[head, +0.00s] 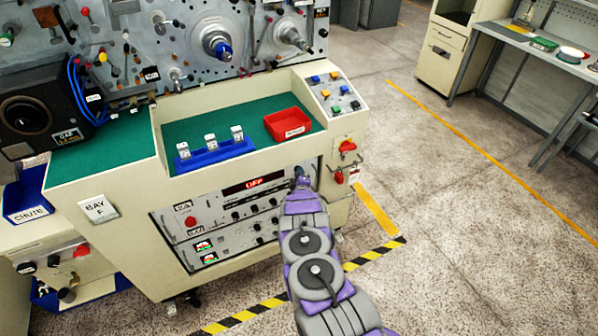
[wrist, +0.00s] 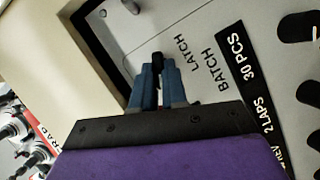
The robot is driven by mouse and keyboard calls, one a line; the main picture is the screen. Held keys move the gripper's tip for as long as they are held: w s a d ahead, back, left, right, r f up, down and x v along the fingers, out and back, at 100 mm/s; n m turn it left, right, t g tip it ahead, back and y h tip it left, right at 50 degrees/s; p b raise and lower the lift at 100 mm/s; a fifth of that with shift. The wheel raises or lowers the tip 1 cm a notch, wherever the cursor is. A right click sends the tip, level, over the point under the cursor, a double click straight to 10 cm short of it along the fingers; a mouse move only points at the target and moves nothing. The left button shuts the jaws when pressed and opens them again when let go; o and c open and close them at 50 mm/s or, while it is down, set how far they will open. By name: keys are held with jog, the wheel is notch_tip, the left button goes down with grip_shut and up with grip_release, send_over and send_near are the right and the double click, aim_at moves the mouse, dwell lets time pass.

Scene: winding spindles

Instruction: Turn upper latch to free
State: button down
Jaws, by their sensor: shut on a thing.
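In the wrist view my gripper (wrist: 157,76) has its two blue-grey fingers closed on a small black latch knob (wrist: 158,57) on the pale panel, beside the printed word LATCH. The fingers hide most of this knob, so I cannot read which way it is turned.
A lit red display (head: 254,183) is left of my gripper. Above are a blue rack with white pieces (head: 212,155) and a red tray (head: 288,125). Open floor lies to the right.

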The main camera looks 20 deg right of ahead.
jog(key=shift+d+r+m+g+y, duration=0.15)
jog(key=shift+m+g+y, duration=0.2)
jog(key=shift+m+y, duration=0.95)
jog(key=shift+d+f+m+g+y, duration=0.1)
jog(key=shift+m+g+y, duration=0.45)
jog(key=shift+m, duration=1.4)
jog(key=shift+d+r+m+g+y, duration=0.1)
jog(key=shift+d+m+g+y, duration=0.1)
jog(key=shift+m+y, duration=1.15)
jog(key=shift+m+h, duration=0.3)
jog(key=shift+m, duration=0.1)
jog(key=c, duration=1.2)
grip_release()
jog(key=shift+w, duration=0.15)
jog(key=shift+o, duration=0.2)
